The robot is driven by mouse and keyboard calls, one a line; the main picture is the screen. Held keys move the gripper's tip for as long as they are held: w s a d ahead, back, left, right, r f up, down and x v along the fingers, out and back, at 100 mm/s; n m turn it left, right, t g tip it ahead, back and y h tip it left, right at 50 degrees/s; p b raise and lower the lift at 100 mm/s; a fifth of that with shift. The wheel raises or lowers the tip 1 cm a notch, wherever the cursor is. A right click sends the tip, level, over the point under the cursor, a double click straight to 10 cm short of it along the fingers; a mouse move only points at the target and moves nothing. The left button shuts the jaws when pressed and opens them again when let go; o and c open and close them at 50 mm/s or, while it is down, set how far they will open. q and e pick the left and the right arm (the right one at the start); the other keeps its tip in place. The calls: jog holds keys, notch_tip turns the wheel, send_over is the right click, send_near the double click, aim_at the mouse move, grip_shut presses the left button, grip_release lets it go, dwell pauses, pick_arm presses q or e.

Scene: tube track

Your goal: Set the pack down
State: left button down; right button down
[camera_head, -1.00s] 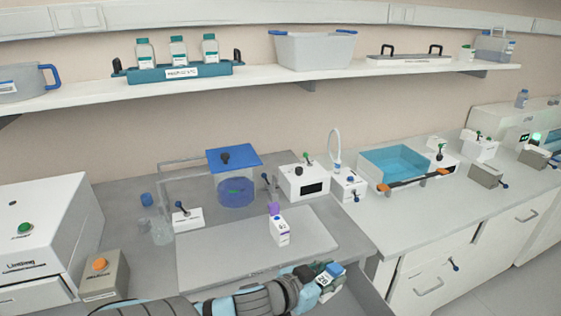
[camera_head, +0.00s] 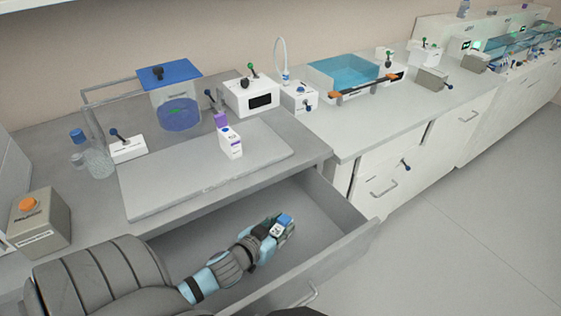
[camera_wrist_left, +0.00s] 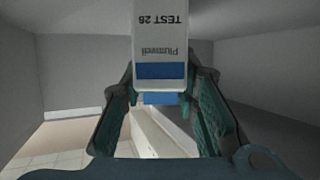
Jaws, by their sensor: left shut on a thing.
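The pack, a small white box (camera_wrist_left: 160,42) with a blue band, reads "Plumwell" and "TEST 28" upside down in the left wrist view. In the head view only its blue and white end (camera_head: 284,221) shows past the fingers. My left gripper (camera_head: 273,230) is shut on it, with a finger on each side in the left wrist view (camera_wrist_left: 160,98). The arm reaches into the open drawer (camera_head: 325,222) below the bench. Grey drawer walls surround the pack in the wrist view. I cannot tell whether the pack touches the drawer floor. My right gripper is not in view.
Drawer walls stand around my left gripper, with bare floor to its right. A grey box with an orange button (camera_head: 38,222) stands at the left.

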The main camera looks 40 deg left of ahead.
pick_arm(q)
jog(key=c, duration=1.2)
grip_release()
jog(key=shift+c, duration=0.2)
jog(key=shift+r, duration=0.1)
jog(key=p+v, duration=0.1)
jog(key=v, duration=1.1)
